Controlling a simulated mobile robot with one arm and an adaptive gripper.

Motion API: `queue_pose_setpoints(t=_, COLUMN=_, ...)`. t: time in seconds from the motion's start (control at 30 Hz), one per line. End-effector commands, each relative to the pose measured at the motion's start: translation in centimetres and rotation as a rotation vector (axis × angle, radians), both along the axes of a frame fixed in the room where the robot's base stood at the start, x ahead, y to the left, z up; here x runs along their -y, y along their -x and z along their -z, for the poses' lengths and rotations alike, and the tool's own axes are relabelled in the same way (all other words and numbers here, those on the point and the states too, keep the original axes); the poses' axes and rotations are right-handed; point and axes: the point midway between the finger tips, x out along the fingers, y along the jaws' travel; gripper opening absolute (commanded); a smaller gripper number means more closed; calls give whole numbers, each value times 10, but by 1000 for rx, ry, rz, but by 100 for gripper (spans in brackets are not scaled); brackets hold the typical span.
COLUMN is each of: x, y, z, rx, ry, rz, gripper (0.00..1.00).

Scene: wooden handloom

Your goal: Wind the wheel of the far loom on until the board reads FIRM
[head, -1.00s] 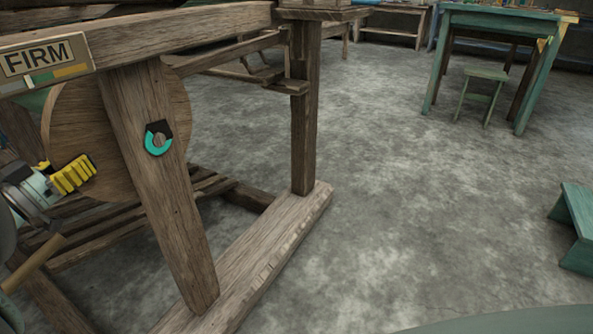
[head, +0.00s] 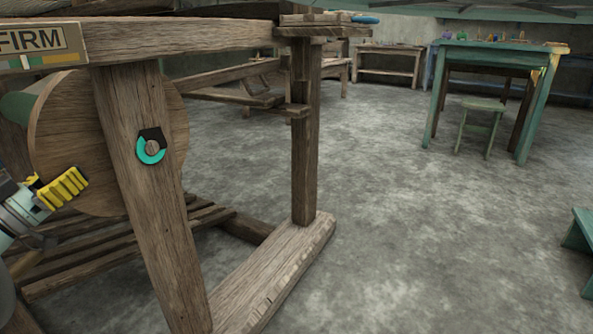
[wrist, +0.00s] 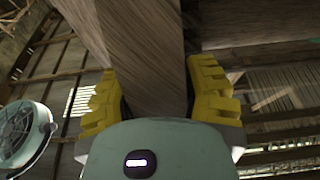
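The board (head: 32,40) on the loom's top beam reads FIRM; its left end is cut off by the picture edge. A strip below it shows green, white and yellow. The round wooden wheel (head: 75,130) stands behind the slanting loom post (head: 150,210), which hides part of it. My gripper (head: 72,184) is at the left, its yellow fingers in front of the wheel's lower part. In the wrist view my gripper's fingers (wrist: 155,90) are wide apart, with a wooden beam (wrist: 140,55) beyond and between them. I see nothing held. The wheel's handle is not clearly visible.
A teal and black ring (head: 151,147) sits on the post. The loom's foot beam (head: 275,275) runs along the floor. A green table (head: 500,50) and stool (head: 483,105) stand at the back right. Another green piece (head: 582,240) is at the right edge. Open floor lies between.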

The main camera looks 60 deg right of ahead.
Motion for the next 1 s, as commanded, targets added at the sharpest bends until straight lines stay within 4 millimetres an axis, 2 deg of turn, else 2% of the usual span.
queue_pose_setpoints(t=0.03, x=0, y=0, z=0, rx=0, ry=-1, rz=0, gripper=47)
queue_pose_setpoints(t=0.23, x=0, y=0, z=1, rx=-2, ry=-3, rz=-2, gripper=67)
queue_pose_setpoints(t=0.57, x=-4, y=0, z=3, rx=-2, ry=-5, rz=-3, gripper=68)
queue_pose_setpoints(t=0.67, x=-15, y=0, z=7, rx=-4, ry=-6, rz=-4, gripper=68)
queue_pose_setpoints(t=1.0, x=-82, y=5, z=28, rx=-3, ry=-8, rz=-5, gripper=68)
